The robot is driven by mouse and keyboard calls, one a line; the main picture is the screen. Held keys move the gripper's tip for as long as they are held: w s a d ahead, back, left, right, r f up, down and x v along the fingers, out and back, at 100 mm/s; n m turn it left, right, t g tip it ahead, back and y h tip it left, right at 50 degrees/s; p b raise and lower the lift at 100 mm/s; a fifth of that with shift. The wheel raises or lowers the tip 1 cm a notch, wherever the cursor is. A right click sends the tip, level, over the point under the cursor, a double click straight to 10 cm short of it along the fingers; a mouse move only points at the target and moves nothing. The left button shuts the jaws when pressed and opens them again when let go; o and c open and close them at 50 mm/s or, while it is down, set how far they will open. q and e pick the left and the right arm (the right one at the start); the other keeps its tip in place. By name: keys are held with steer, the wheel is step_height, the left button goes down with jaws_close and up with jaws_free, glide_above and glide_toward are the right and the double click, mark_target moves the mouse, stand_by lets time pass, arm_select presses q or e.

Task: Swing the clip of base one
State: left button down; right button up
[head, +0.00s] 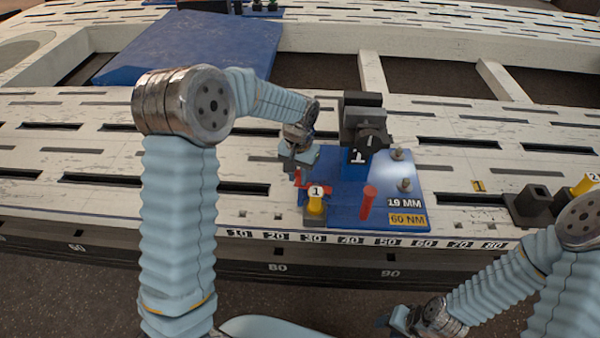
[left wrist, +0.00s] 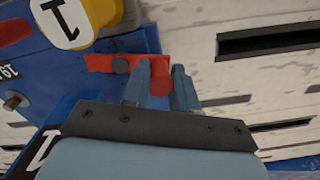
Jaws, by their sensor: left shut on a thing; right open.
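Base one is a blue plate (head: 345,212) on the slotted white bench. It carries a black block marked 1, a yellow knob (head: 316,206) marked 1, and a red peg (head: 367,203). The red clip (left wrist: 100,63) is at the plate's left side, beside the yellow knob. My left gripper (head: 297,168) reaches down over it. In the left wrist view my left gripper (left wrist: 161,75) is shut on the clip's red arm, one finger on each side. In the head view my gripper partly hides the clip. My right gripper (head: 400,320) is open and empty, low in front of the bench.
Two grey bolts (head: 405,185) stand on the plate's right, above the 19 MM and 60 NM labels. A dark block (head: 532,203) and a yellow part (head: 584,185) marked 2 are further right. A blue panel (head: 190,47) lies at the back left.

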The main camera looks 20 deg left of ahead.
arm_select(q)
steer(key=shift+s+n, duration=0.15)
steer(key=shift+n, duration=0.15)
steer(key=c, duration=1)
jaws_free()
steer(key=shift+r, duration=0.1)
step_height(320, 180, up, 14)
steer(key=shift+f+p, duration=0.2)
steer(key=shift+p, duration=0.45)
